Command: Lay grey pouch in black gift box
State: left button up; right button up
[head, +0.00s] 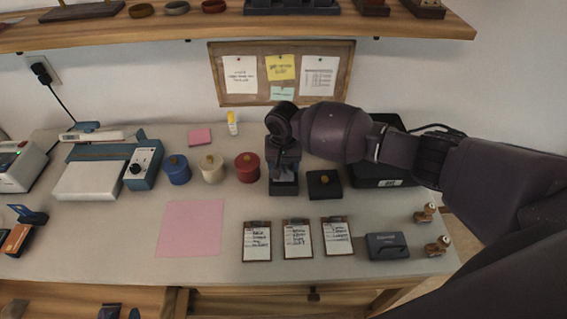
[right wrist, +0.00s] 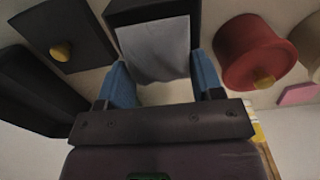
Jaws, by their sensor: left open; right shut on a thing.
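The grey pouch (right wrist: 155,50) is between the two blue fingers of my right gripper (right wrist: 160,88) in the right wrist view. The gripper is shut on it. The pouch hangs over the black gift box (right wrist: 150,10), which is open and also shows in the head view (head: 284,188). In the head view my right gripper (head: 285,158) is right above the box, and the pouch is hard to make out there. I cannot tell whether the pouch touches the box floor. My left gripper is not in view.
A black lid with a gold knob (head: 324,185) lies just right of the box. A red pot (head: 247,167) stands to its left, beside cream and blue pots. Clipboards (head: 298,239) lie in front. A larger black device (head: 378,172) stands behind the lid. A pink sheet (head: 190,228) lies front left.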

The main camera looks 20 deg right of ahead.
jog(key=shift+f, duration=0.25)
dwell(0.3)
jog(key=shift+f, duration=0.55)
dwell(0.4)
jog(key=o, duration=1)
jog(key=shift+r, duration=0.15)
jog(key=shift+r, duration=0.35)
notch_tip(320, 180, up, 9)
jog(key=shift+p, duration=0.45)
jog(key=shift+r, duration=0.45)
